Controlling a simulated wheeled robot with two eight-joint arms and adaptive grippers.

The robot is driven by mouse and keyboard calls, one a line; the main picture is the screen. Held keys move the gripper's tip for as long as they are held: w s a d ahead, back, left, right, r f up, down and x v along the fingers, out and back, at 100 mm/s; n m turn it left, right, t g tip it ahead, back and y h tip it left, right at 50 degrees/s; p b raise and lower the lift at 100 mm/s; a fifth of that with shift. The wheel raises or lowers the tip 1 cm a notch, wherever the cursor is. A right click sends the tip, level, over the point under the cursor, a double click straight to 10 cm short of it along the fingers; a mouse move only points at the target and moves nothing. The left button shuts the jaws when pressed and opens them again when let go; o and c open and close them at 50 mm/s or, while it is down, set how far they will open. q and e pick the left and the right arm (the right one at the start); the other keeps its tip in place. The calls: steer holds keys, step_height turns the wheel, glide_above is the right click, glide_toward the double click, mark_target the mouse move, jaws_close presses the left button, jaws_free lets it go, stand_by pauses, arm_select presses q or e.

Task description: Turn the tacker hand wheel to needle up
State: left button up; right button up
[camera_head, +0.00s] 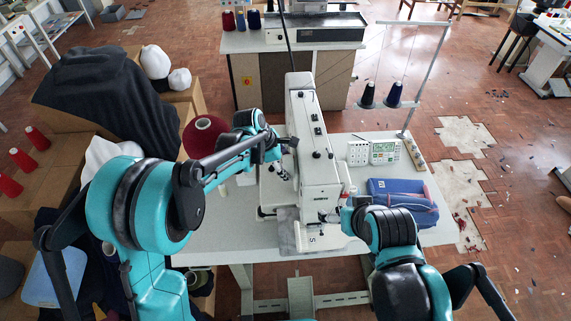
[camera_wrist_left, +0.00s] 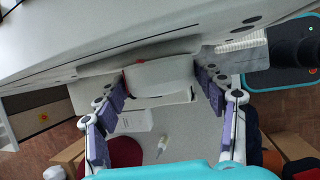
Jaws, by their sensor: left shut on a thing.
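The tacker (camera_head: 318,185) is a white sewing machine on a pale work table. In the left wrist view, its pale round hand wheel (camera_wrist_left: 160,76) sits against the machine body, with a small red mark at its upper edge. My left gripper (camera_head: 285,145) reaches the left side of the machine from the left. The needle position is not clear.
A control panel (camera_head: 372,152) and a blue pouch (camera_head: 404,198) lie right of the machine. A thread stand with dark cones (camera_head: 393,94) rises behind. A large dark red cone (camera_head: 204,137) stands close to my left arm. Boxes with dark cloth (camera_head: 105,90) fill the left.

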arm_select(q)
steer(key=t+b, duration=0.2)
steer(key=s+m+t+b, duration=0.1)
steer(key=t+b, duration=0.2)
steer(key=f+t+b, duration=0.1)
steer(key=t+b, duration=0.1)
steer(key=b, duration=0.1)
steer(key=shift+s+f+m, duration=0.1)
steer(key=shift+s+m, duration=0.05)
steer(key=shift+m, duration=0.25)
steer(key=shift+s+m+t+h+b, duration=0.1)
steer(key=shift+m+t+h+b, duration=0.25)
steer(key=shift+t+b, duration=1.15)
steer(key=o, duration=1.1)
steer(key=v, duration=1.2)
steer(key=shift+a+r, duration=0.1)
steer(key=shift+r, duration=0.1)
